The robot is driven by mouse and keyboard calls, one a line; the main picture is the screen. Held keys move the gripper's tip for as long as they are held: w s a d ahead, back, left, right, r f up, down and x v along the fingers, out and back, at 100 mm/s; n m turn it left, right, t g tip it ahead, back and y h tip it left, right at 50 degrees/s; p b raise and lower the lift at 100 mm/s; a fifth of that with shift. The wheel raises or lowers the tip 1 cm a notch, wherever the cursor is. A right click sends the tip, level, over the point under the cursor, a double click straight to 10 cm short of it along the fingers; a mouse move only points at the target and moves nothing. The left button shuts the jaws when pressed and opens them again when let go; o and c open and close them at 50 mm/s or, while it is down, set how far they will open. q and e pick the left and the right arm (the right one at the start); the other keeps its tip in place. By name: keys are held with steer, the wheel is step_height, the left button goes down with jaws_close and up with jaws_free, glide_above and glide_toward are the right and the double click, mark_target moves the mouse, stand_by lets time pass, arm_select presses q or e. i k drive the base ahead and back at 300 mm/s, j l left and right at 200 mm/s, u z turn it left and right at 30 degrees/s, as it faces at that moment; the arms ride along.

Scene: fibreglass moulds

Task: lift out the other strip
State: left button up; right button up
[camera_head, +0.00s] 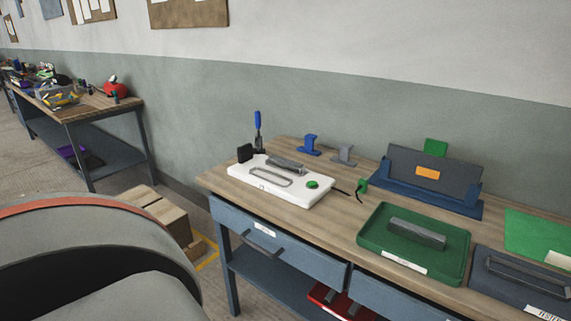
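A grey strip (417,233) lies in the green tray (375,250) on the workbench. A second grey strip-like piece (285,164) sits at the back of the white fixture (250,178), behind an outlined oblong shape and a green button (312,184). A dark grey tray or mould (500,290) with a long raised or recessed shape lies at the right, partly cut off by the frame edge; I cannot tell whether that shape is a loose strip. Neither of my grippers shows in this view.
The wooden bench (228,182) has blue drawers. A blue stand (455,203) holding a dark panel, a blue bracket (309,145) and a grey bracket (343,155) stand along its back. Cardboard boxes (165,217) are on the floor at left. Another bench (85,105) is farther back.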

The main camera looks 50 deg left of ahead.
mark_target(282, 162)
steer(key=u, duration=1.55)
steer(key=i+j+z, duration=0.1)
steer(key=j+z, duration=0.5)
steer(key=z, duration=0.15)
